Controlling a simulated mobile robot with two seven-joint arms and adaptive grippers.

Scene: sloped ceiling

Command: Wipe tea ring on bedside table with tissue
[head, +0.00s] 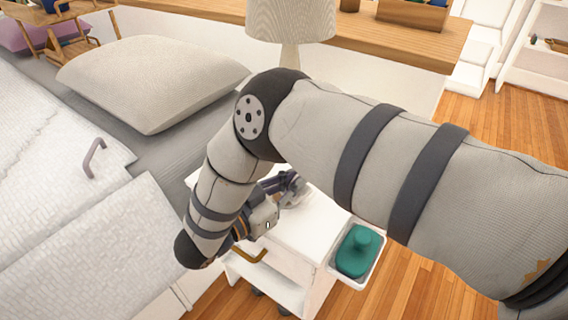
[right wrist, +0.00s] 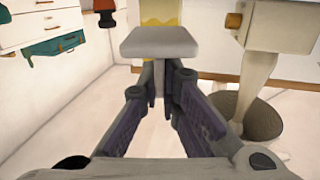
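The white bedside table (head: 312,236) stands beside the bed, and my right arm hides much of its top. My right gripper (head: 290,188) reaches low over the tabletop. In the right wrist view its fingers (right wrist: 160,84) close on the narrow stem of a pale grey-white pad (right wrist: 160,42), which looks like the tissue. The pad sits just beyond the fingertips; I cannot tell if it touches the tabletop (right wrist: 62,115). No tea ring can be made out in either view. My left gripper is not in view.
A lamp (head: 290,28) stands behind the table; a tapered stand with a dark round base (right wrist: 258,118) is close right of the fingers. The bed with a pillow (head: 150,82) is left.

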